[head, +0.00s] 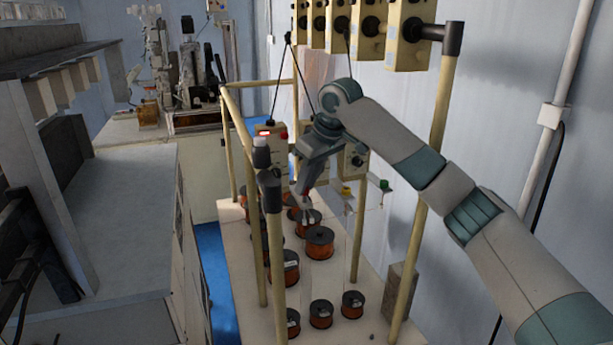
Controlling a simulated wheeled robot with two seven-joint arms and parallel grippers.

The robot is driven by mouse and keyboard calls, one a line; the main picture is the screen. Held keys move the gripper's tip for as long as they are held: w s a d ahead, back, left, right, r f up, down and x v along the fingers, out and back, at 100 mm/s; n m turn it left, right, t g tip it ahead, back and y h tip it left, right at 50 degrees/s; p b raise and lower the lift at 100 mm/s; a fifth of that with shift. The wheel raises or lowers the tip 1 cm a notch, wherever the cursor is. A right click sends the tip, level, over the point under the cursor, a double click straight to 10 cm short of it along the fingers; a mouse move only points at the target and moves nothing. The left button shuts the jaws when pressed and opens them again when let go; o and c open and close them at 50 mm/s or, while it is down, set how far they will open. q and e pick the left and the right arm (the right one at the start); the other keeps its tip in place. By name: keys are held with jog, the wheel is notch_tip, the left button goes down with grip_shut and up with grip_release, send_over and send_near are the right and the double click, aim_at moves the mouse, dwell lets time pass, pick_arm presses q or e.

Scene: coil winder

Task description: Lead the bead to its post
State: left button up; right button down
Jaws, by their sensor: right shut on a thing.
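My right gripper (302,192) reaches in from the right, pointing down among the copper wire spools. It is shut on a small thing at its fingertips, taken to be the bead. The bead is too small and too covered by the fingers to make out. Just right of the gripper are a small yellow piece (346,190) and a small green piece (384,184) on thin holders. I cannot tell which post belongs to the bead. My left gripper is not in view.
Several copper spools (320,243) stand on a pale bench (245,282) below the gripper. A tan pole frame (440,110) surrounds it, carrying several boxes (408,35) on top. A dark-capped post (272,215) stands at the front left. A grey counter (120,215) lies farther left.

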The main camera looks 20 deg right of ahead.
jog(key=shift+f, duration=1.15)
dwell(0.7)
jog(key=c, duration=1.5)
grip_release()
jog(key=shift+c, duration=0.2)
jog(key=shift+r, duration=0.1)
jog(key=shift+s+d+r+b, duration=0.15)
jog(key=shift+s+r+b, duration=0.05)
jog(key=shift+r+b, duration=0.35)
jog(key=b+v, duration=0.5)
jog(key=v, duration=1.1)
jog(key=shift+b, duration=0.35)
